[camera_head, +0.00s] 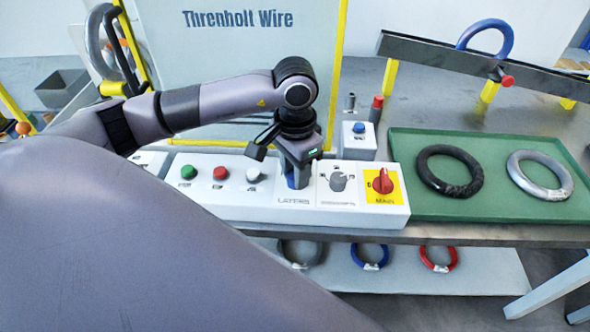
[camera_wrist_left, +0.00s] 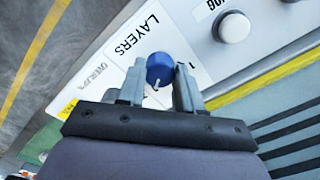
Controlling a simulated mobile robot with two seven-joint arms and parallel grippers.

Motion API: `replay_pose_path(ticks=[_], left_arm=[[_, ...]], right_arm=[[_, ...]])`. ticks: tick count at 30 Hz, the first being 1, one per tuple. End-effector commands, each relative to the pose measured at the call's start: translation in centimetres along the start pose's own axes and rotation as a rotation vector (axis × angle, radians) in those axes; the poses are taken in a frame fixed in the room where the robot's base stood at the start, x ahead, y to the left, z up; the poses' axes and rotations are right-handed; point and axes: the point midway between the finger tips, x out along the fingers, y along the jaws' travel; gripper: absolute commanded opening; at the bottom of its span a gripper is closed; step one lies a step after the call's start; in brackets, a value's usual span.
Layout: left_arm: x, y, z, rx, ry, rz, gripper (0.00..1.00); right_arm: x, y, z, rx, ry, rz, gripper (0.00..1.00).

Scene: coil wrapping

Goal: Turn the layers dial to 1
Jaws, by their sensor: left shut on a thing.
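The blue layers dial (camera_wrist_left: 159,68) sits on the white panel beside the LAYERS label, between the two fingers of my left gripper (camera_wrist_left: 158,92). A small white mark shows on the dial's edge facing the gripper; which number it points to I cannot tell, as the fingers cover part of the scale. In the head view my left gripper (camera_head: 297,172) reaches down onto the control box (camera_head: 245,208) above the LAYERS label and hides most of the dial. The gripper is shut on the dial. My right gripper is not in view.
On the box are green (camera_head: 188,172), red (camera_head: 220,173) and white (camera_head: 253,174) buttons at left, a grey selector (camera_head: 338,181) and a red main switch (camera_head: 382,181) at right. A green tray (camera_head: 490,210) holds a black coil (camera_head: 449,189) and a silver coil (camera_head: 540,192).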

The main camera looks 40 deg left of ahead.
Motion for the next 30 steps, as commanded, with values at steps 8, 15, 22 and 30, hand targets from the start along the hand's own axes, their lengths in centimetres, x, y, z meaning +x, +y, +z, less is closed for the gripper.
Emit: replay_pose_path(ticks=[8,15,22,30], left_arm=[[0.3,-0.1,-0.1,-0.189,0.004,0.0,0.05],[0.3,0.0,-0.1,-0.414,0.004,0.0,0.05],[0.2,0.0,-0.1,-0.632,0.005,0.001,0.05],[0.2,-0.1,-0.1,-0.89,0.005,0.001,0.05]], right_arm=[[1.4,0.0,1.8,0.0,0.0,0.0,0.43],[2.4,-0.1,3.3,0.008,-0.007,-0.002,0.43],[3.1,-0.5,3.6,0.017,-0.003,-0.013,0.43],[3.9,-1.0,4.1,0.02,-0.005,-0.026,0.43]])
